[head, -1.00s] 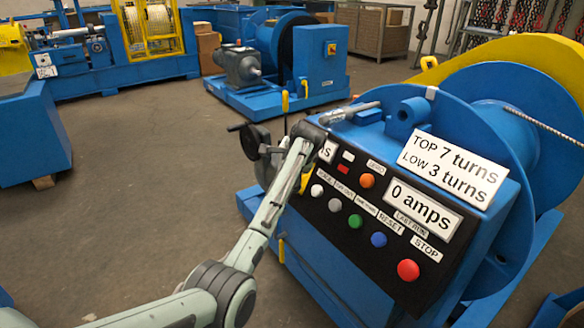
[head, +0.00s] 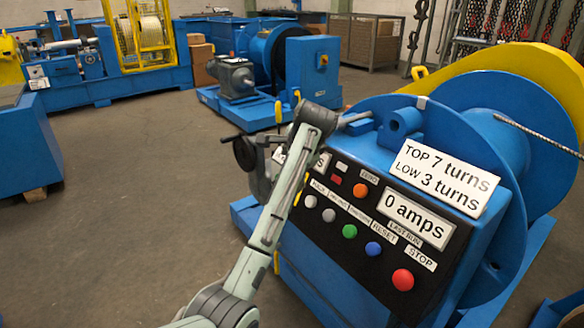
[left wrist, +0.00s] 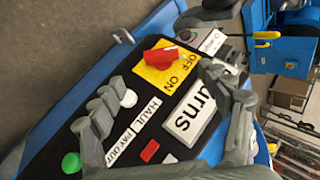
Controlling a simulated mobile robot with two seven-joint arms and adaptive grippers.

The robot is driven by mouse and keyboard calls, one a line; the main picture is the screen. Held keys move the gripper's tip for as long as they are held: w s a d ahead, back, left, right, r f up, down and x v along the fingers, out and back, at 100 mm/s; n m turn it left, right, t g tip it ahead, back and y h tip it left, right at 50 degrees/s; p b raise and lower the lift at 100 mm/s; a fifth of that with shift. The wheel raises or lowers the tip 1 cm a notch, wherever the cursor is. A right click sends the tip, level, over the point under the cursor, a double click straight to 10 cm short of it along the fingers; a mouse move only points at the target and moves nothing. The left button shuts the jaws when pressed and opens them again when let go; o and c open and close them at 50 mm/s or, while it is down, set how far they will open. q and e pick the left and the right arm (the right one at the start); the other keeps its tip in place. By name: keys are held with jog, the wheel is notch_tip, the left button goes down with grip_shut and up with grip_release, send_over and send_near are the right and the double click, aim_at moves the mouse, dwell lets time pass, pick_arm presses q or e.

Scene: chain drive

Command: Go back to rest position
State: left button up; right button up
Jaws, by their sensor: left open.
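A red rotary switch (left wrist: 166,54) on a yellow OFF/ON plate (left wrist: 148,72) lies beyond and between the fingers. I cannot tell the exact gap from the gripper to the panel. My right gripper is not in view.
The panel carries several buttons, including a red stop button (head: 403,279) and a green button (head: 350,231). A blue drum (head: 497,140) stands behind it. Another blue machine (head: 307,75) stands further back. The floor (head: 130,180) at left is clear.

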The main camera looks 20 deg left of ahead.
pick_arm(q)
jog(key=shift+f, duration=0.1)
jog(key=x, duration=1.2)
